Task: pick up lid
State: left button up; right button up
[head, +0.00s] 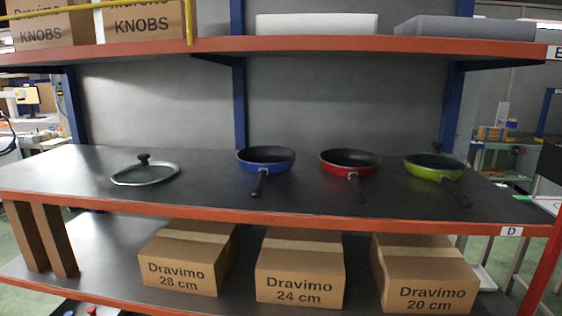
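A round glass lid (146,174) with a black knob (144,158) lies flat on the left part of the dark middle shelf. Three pans stand to its right: a blue pan (265,159), a red pan (350,163) and a green pan (434,166). Their black handles point toward the shelf's front edge. Neither of my grippers shows in the head view.
The middle shelf has an orange front edge (270,217) and free room around the lid. An upper shelf (310,44) hangs above, holding boxes marked KNOBS (145,24). Blue posts (238,100) stand at the back. Dravimo boxes (300,270) sit on the shelf below.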

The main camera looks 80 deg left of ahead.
aim_at(145, 172)
jog(key=z, duration=1.35)
jog(key=i, duration=0.1)
jog(key=u, duration=2.75)
jog(key=i, duration=0.25)
jog(key=u, duration=1.75)
jog(key=k, duration=1.05)
jog(key=u, duration=0.55)
jog(key=i, duration=0.95)
jog(key=z, duration=0.1)
